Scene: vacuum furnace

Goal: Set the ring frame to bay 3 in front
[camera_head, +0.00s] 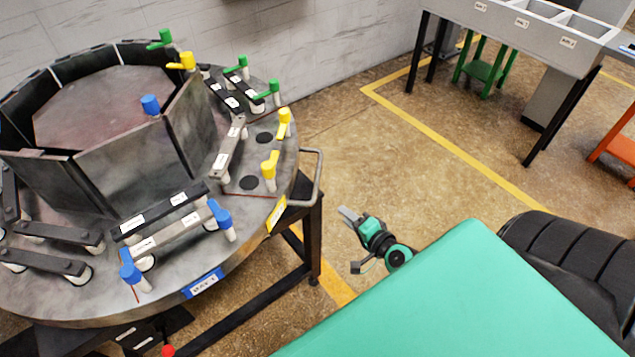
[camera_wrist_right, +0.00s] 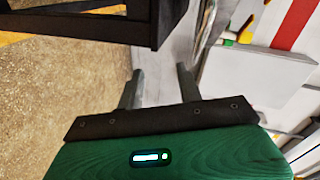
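The ring frame (camera_head: 60,308) is a round grey metal turntable on a dark stand at the left of the head view. A blue bay label (camera_head: 203,283) is on its front rim, and a yellow bay label (camera_head: 277,213) is on the right rim. Their numbers are too small to read surely. A metal loop handle (camera_head: 318,178) sticks out at the right edge. My right gripper (camera_head: 347,213) is to the right of the handle, apart from it. In the right wrist view its fingers (camera_wrist_right: 160,85) are spread with nothing between them. My left gripper is out of view.
Blue clamps (camera_head: 222,217), yellow clamps (camera_head: 270,167) and green clamps (camera_head: 272,88) stand around the plate. A red knob (camera_head: 168,351) shows below the front. A grey bin table (camera_head: 510,30) stands at the back right. The floor between is clear.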

